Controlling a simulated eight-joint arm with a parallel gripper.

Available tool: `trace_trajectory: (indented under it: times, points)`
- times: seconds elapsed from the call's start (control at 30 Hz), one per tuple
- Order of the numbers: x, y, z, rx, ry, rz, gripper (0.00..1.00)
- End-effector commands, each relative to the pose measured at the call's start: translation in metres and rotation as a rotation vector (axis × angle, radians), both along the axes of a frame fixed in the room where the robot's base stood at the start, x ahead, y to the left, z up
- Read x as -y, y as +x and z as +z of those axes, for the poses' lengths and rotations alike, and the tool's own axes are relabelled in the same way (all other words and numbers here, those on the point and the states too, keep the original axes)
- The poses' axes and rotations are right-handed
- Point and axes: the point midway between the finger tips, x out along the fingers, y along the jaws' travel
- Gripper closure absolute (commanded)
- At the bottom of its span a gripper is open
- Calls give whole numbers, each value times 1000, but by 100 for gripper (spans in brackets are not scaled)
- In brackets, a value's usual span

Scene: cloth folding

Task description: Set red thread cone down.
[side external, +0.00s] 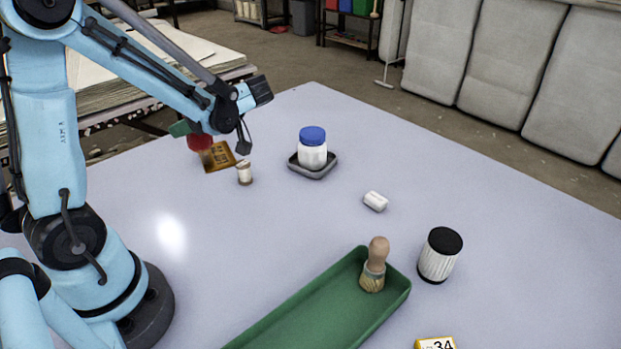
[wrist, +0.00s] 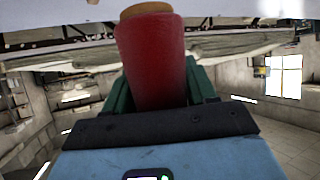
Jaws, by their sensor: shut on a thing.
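The red thread cone (wrist: 152,62) is held between the green fingers of my gripper (wrist: 160,88) in the wrist view. Its tan end points to the top of that picture. In the side view the red cone (side external: 200,142) shows at my gripper (side external: 190,133), on the far left part of the table, over or beside a yellow-brown card (side external: 221,157). I cannot tell whether the cone touches the table or the card. My gripper is shut on the cone, and the arm partly hides the fingers.
A small spool (side external: 244,173) stands close to the right of the card. A blue-lidded jar (side external: 312,149) sits on a dark tray (side external: 330,168). Front-left table is clear.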

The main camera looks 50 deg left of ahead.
Motion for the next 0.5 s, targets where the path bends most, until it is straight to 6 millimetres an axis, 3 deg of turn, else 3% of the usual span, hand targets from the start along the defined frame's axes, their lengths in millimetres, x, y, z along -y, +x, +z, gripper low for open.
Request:
trace_trajectory:
  times: [0.2,0.5]
  points:
    - [-11,-16,3,0,-1,298,84]
    - [-11,-20,4,0,-3,362,84]
